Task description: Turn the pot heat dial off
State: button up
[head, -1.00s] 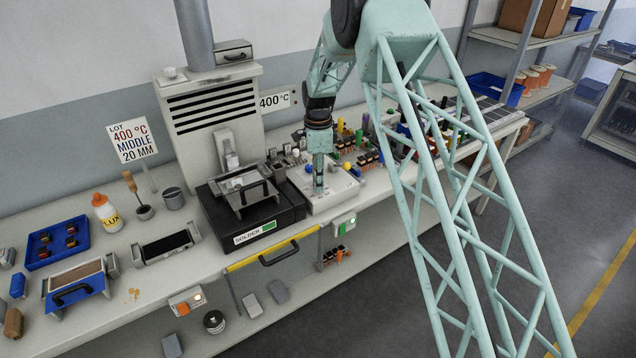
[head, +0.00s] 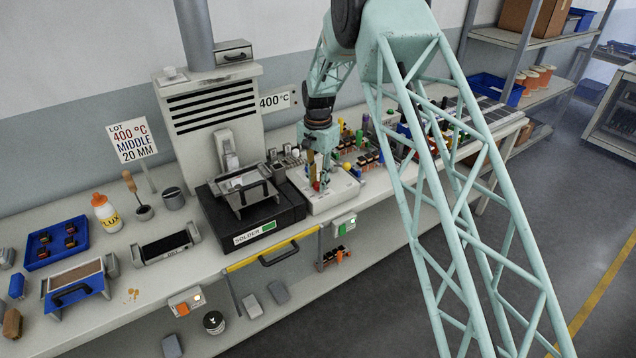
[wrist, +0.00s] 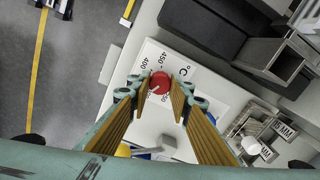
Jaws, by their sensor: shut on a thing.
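A light mark on the dial points toward the lower left in the wrist view. My gripper (wrist: 162,90) is shut on the dial, with one orange-padded finger on each side of it. In the head view my gripper (head: 318,185) points down at the white control box (head: 335,198), where the fingers mostly hide the dial. The black solder pot unit (head: 262,226) stands just left of this box.
Small boards and parts crowd the bench behind. A metal carrier with a handle (head: 250,195) rests on the pot.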

jog(key=n, duration=1.7)
jog(key=shift+n, duration=0.4)
jog(key=n, duration=0.5)
jog(key=shift+n, duration=0.4)
jog(key=o, duration=0.9)
jog(key=shift+r, duration=0.15)
